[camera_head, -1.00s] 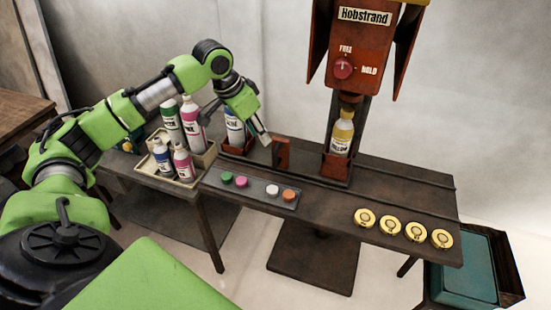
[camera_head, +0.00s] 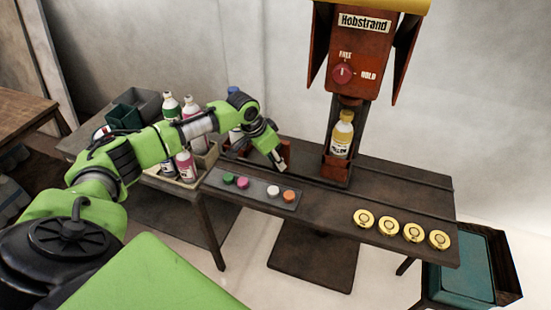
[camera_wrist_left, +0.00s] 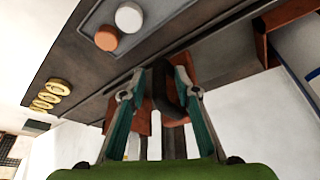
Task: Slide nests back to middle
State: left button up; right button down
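A red nest (camera_head: 336,168) stands under the red Hobstrand machine (camera_head: 357,62) and holds an upright yellow bottle (camera_head: 342,136). A second red nest, with a blue-and-white bottle (camera_head: 235,137), is farther left on the bench and mostly hidden by my arm; its red wall (camera_wrist_left: 268,28) shows in the left wrist view. My left gripper (camera_head: 280,166) is low over the bench at a red-brown upright piece (camera_head: 286,150) between the nests. In the left wrist view, its fingers (camera_wrist_left: 160,78) are apart, with a dark piece between them; contact is unclear. My right gripper is out of view.
A dark strip (camera_head: 255,198) with several coloured caps lies along the bench's front. Several gold discs (camera_head: 389,228) lie at the right. A tray (camera_head: 178,180) with several bottles stands left. A teal bin (camera_head: 462,262) is on the right.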

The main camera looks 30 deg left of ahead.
pick_arm(q)
grip_shut()
jog(key=shift+d, duration=0.1)
jog(key=shift+d, duration=0.2)
jog(key=w+d+p, duration=0.4)
jog(key=d+p, duration=0.1)
jog(key=d, duration=1.1)
jog(key=shift+w+d, duration=0.15)
jog(key=shift+d, duration=0.2)
grip_release()
